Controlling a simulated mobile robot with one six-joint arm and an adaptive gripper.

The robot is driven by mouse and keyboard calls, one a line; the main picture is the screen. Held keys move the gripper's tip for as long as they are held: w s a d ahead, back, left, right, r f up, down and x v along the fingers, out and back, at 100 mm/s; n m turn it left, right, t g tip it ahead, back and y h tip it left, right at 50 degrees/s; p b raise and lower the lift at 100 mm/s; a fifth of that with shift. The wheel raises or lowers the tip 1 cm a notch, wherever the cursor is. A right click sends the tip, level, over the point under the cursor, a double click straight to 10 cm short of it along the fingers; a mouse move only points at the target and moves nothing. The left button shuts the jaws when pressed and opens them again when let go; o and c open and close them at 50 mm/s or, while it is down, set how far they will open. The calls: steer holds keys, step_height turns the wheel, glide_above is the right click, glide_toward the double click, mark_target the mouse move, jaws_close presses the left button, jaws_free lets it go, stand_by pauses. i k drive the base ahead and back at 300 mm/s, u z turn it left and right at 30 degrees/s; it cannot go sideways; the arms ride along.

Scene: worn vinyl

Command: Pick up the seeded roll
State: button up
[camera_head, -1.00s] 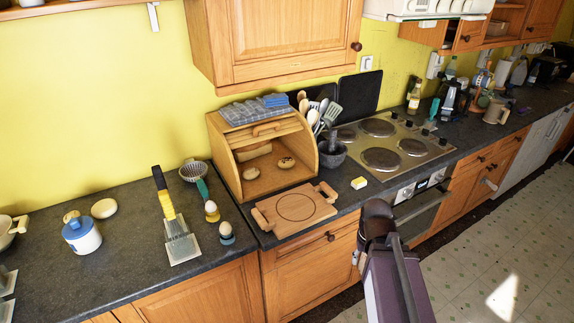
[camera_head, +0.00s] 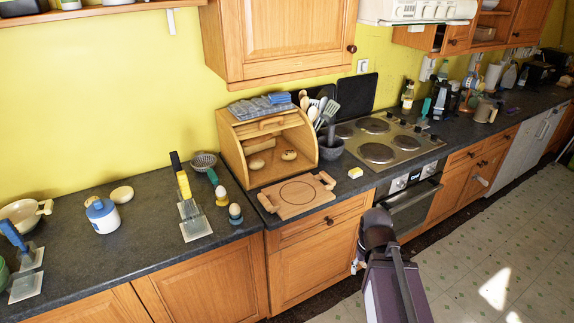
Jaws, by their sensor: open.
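An open wooden bread bin (camera_head: 232,150) stands on the dark counter against the yellow wall. Inside it, at the right, lies a small round roll with dark specks, apparently the seeded roll (camera_head: 289,155). A plainer roll (camera_head: 257,164) lies to its left, and a longer loaf (camera_head: 262,145) lies behind. My arm (camera_head: 390,270) is at the lower middle right, in front of the counter and well apart from the bin.
A wooden board with handles (camera_head: 297,197) lies in front of the bin. A dark mortar (camera_head: 331,150) and a hob (camera_head: 390,139) are to the right. The floor at right is clear.

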mark_target(288, 155)
steer(key=k, duration=0.85)
steer(key=z, duration=0.6)
steer(key=i, duration=2.25)
steer(key=u, duration=0.65)
